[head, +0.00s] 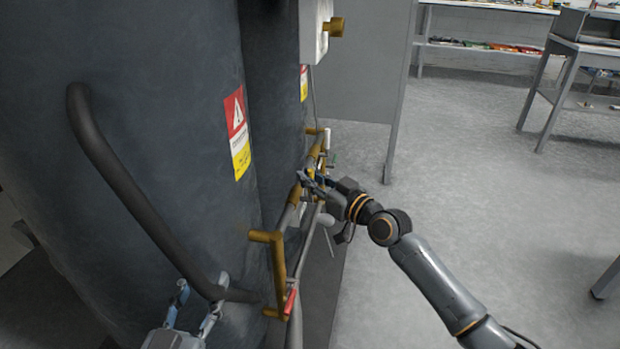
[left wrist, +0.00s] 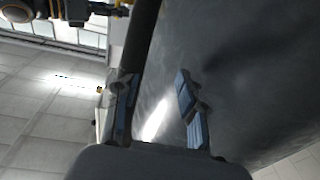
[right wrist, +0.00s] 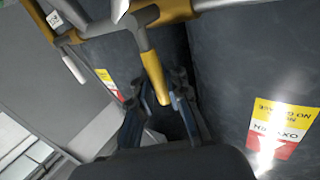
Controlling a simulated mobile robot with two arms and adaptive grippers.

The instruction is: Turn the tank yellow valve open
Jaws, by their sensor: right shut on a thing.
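My right gripper (head: 308,181) is at the yellow pipework on the side of the dark tank (head: 150,100). In the right wrist view, the yellow valve handle (right wrist: 154,74) hangs from a grey valve body, and its end lies between my right fingertips (right wrist: 158,90), which are shut on it. In the head view, my fingers partly hide this handle. My left gripper (head: 195,300) is low at the left, near the lower end of the tank's curved dark bar (head: 135,180). In the left wrist view, its fingers (left wrist: 158,95) are apart, with nothing gripped between them.
A red-handled valve (head: 290,301) sits on the lower yellow pipe (head: 278,265). A white handle (right wrist: 73,67) shows beside the valve in the right wrist view. A warning label (head: 237,133) is on the tank.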

